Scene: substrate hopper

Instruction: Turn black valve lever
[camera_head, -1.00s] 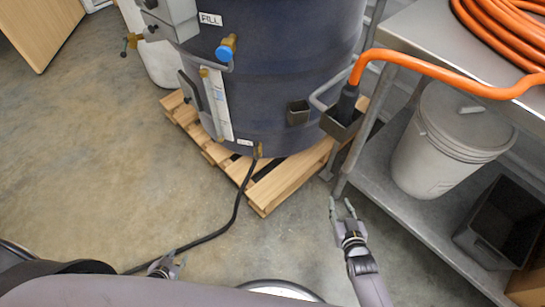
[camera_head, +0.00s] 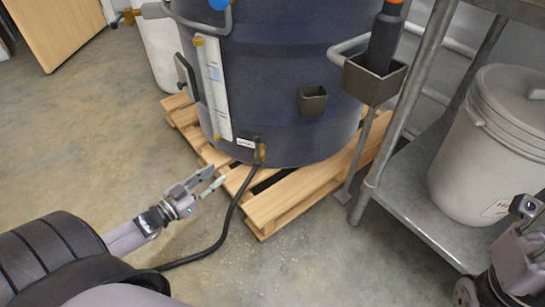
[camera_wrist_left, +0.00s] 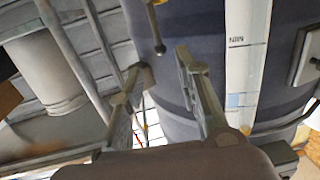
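The dark blue tank (camera_head: 275,60) stands on a wooden pallet. At its lower front a brass drain valve (camera_head: 262,153) has a black hose (camera_head: 228,222) leading down from it. A small black part at the valve is too small to make out clearly as the lever. My left gripper (camera_head: 208,180) is open and empty, left of and below the valve, apart from it. In the left wrist view its spread fingers (camera_wrist_left: 165,90) face the tank. A thin dark rod with a rounded end (camera_wrist_left: 157,35) shows beyond them. My right gripper (camera_head: 522,225) is at the lower right, partly cut off.
The pallet (camera_head: 275,207) juts out below the tank. A metal shelf unit (camera_head: 400,170) with a lidded grey bucket (camera_head: 480,160) stands at the right. A black plug sits in a holder (camera_head: 372,82). Bare floor (camera_head: 100,140) lies at the left.

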